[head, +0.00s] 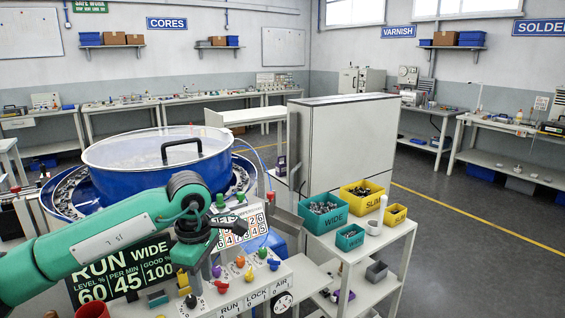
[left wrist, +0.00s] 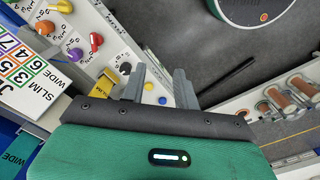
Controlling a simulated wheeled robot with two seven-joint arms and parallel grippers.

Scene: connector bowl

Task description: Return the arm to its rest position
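My left arm (head: 110,240), green with dark joints, reaches in from the left in the head view, in front of the blue bowl. My left gripper (head: 232,240) hangs over the control panel with the coloured knobs (head: 238,262). In the left wrist view, the two grey fingers of the left gripper (left wrist: 160,78) stand apart with nothing between them. The knobs show to their left, including a red knob (left wrist: 95,41). My right gripper is in neither view.
A large blue bowl (head: 110,185) under a clear lid with a black handle (head: 181,145) stands behind the arm. Open floor (head: 455,230) lies farther right.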

